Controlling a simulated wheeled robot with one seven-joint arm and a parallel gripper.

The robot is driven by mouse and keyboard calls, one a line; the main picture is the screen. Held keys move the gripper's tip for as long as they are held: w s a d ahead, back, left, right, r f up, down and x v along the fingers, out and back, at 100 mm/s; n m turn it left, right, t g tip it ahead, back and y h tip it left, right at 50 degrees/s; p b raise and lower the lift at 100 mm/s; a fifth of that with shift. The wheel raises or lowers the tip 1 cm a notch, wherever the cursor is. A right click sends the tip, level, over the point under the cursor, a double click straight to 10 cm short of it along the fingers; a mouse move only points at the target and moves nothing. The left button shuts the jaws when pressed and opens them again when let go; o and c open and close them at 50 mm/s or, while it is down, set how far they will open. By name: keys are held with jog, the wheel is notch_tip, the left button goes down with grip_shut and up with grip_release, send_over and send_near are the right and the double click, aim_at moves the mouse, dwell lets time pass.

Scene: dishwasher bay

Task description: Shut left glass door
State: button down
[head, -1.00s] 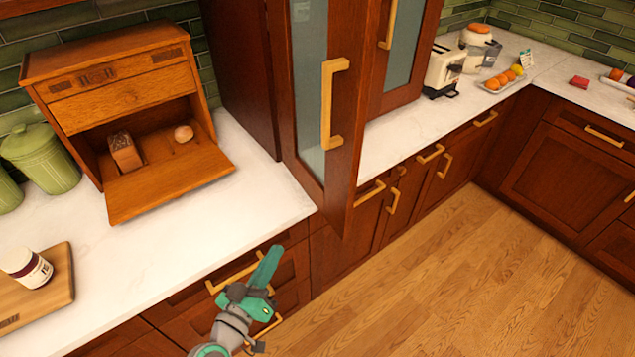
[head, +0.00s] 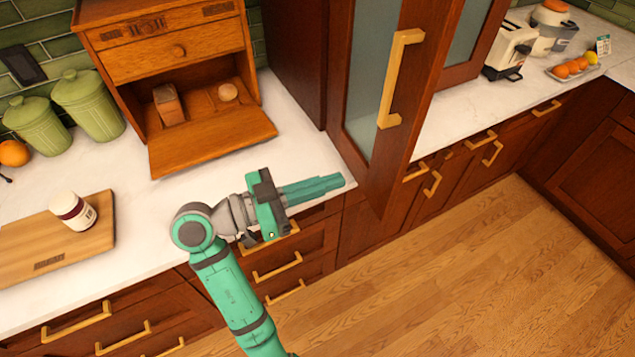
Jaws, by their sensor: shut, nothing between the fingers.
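The left glass door (head: 418,95) is dark red wood with a glass pane (head: 374,70) and a long gold handle (head: 401,78). It stands open, swung out so that its lower corner reaches past the counter's front edge. My gripper (head: 338,183) is shut and empty, its green fingers pointing right. In the picture its tips are just left of the door's lower part; I cannot tell whether they touch it. The right glass door (head: 468,40) is behind the left one and partly hidden by it.
A wooden bread box (head: 165,45) with its flap down stands left of the cabinet. A cutting board (head: 35,245) with a jar (head: 72,212) and green canisters (head: 88,105) are further left. A toaster (head: 510,48) stands at right. The floor (head: 470,270) ahead is clear.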

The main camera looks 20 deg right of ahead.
aim_at(387, 164)
jog(key=d, duration=0.9)
jog(key=shift+s+d, duration=0.1)
jog(key=shift+d, duration=0.2)
